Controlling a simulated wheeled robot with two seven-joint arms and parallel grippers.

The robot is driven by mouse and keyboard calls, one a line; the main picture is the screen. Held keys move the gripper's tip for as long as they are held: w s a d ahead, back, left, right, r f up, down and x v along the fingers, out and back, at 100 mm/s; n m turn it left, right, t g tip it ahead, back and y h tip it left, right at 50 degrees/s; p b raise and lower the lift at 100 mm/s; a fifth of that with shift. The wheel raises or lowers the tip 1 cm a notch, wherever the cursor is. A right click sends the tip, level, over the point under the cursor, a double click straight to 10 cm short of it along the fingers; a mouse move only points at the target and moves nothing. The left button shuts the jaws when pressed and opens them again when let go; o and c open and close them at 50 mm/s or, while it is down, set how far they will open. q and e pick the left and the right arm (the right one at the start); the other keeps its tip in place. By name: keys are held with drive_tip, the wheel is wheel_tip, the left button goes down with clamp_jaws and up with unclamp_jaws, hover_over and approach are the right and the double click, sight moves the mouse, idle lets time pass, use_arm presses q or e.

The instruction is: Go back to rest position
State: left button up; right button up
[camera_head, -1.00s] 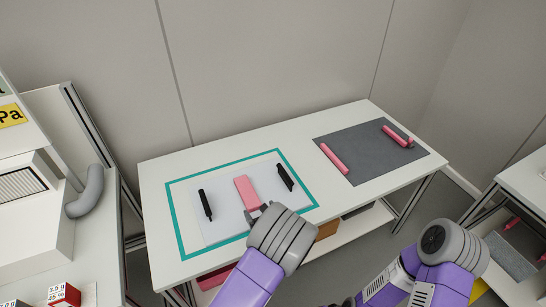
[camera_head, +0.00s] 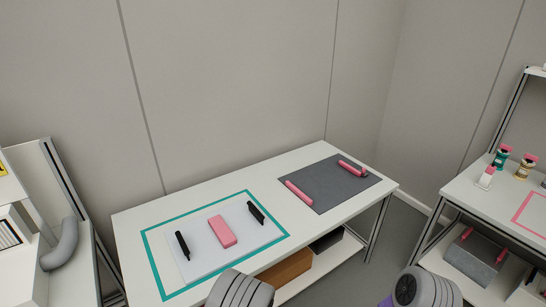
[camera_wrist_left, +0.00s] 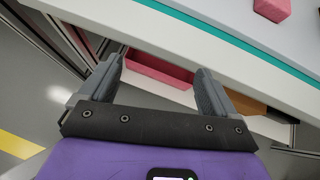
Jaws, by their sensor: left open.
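My left gripper (camera_wrist_left: 158,88) is open and empty in the left wrist view, in front of and below the white table's front edge (camera_wrist_left: 190,55). In the head view only the grey rounded joint of my left arm shows at the bottom middle; its fingers are out of the picture. The grey joint of my right arm shows at the bottom right, and my right gripper is out of view. A pink block (camera_head: 222,231) lies on a white sheet (camera_head: 205,262) between two black pen-like objects (camera_head: 182,245) (camera_head: 256,212), inside a teal frame (camera_head: 155,262).
A grey mat (camera_head: 325,188) with pink cylinders (camera_head: 299,193) lies at the table's right. Below are a brown box (camera_head: 285,270) and a red bin (camera_wrist_left: 160,68). A second table (camera_head: 480,207) with small bottles stands right. A grey curved pipe (camera_head: 63,245) is left.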

use_arm(q)
drive_tip(key=s+f+n+g+h, duration=0.2)
drive_tip(key=s+f+n+g, duration=0.25)
drive_tip(key=s, duration=0.45)
drive_tip(key=s+f+n+g+h, duration=0.2)
drive_tip(key=s+f+n+g, duration=0.3)
drive_tip(key=s, duration=0.4)
drive_tip(key=s+d+n+t+h, duration=0.1)
drive_tip(key=s+d+n+h, duration=0.1)
drive_tip(key=n, duration=0.8)
drive_tip(key=s+d+n+t+h, duration=0.1)
drive_tip(key=s+d+n+h, duration=0.2)
drive_tip(key=n, duration=0.6)
drive_tip(key=d+h, duration=0.2)
drive_tip(key=h, duration=0.1)
drive_tip(key=shift+s+d+f+n, duration=0.15)
drive_tip(key=shift+s+n, duration=0.2)
